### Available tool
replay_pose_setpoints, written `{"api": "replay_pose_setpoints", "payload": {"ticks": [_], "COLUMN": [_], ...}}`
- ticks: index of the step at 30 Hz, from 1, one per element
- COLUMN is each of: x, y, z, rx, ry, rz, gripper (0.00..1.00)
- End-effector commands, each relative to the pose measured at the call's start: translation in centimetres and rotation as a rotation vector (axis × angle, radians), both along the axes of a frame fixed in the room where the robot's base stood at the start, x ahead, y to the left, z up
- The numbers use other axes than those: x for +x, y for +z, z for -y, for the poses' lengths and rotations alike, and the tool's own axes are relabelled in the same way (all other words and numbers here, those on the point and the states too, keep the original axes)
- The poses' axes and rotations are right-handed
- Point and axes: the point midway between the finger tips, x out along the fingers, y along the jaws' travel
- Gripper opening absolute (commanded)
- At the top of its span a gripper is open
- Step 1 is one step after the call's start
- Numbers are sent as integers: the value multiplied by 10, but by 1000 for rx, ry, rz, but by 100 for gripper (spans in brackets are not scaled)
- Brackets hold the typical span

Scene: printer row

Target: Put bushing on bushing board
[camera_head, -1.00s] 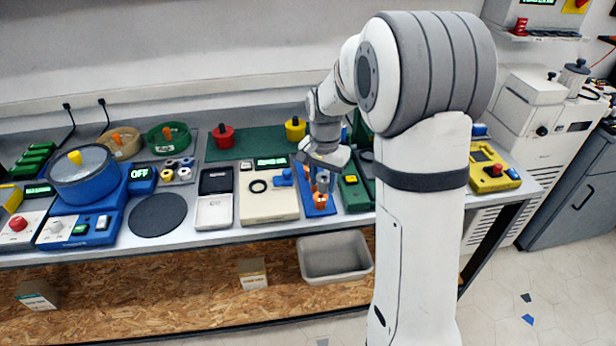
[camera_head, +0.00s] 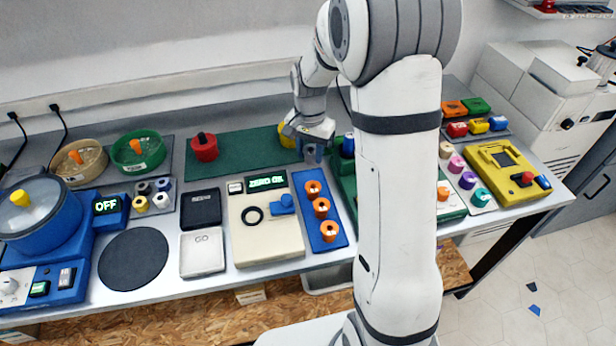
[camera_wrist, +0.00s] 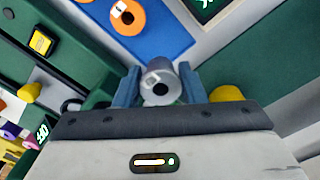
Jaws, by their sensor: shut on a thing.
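The bushing (camera_wrist: 159,88) is a silver-grey cylinder with a dark hole in its end. In the wrist view it sits between the two blue fingers of my gripper (camera_wrist: 157,80), which is shut on it. In the head view my gripper (camera_head: 312,148) is at the far end of a blue board (camera_head: 335,240), which I take for the bushing board. Three orange ringed pieces (camera_head: 321,207) stand in a row on this board. The wrist view also shows the blue board (camera_wrist: 165,38). The gap between the bushing and the surfaces below cannot be told.
A green mat (camera_head: 232,153) with a red knobbed pot (camera_head: 204,147) lies at the back. A cream scale (camera_head: 268,240) stands left of the blue board. A yellow pot (camera_head: 287,137) is just behind my gripper. My arm hides part of the green unit (camera_head: 345,190).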

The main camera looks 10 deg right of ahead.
Motion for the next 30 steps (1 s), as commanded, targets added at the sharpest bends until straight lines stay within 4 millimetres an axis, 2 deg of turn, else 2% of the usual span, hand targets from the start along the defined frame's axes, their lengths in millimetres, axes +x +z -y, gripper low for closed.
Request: {"api": "replay_pose_setpoints", "payload": {"ticks": [3, 10, 15, 27, 28, 30], "x": [-1, 0, 0, 0, 0, 0], "y": [-20, -39, -63, -72, -70, -70], "z": [-2, -4, -5, -5, -5, -5], "rx": [0, 0, 0, 0, 0, 0], "ry": [5, 9, 10, 11, 11, 12], "rz": [-3, -1, -1, 1, 1, 1], "gripper": [12, 12, 12, 12, 39, 45]}}
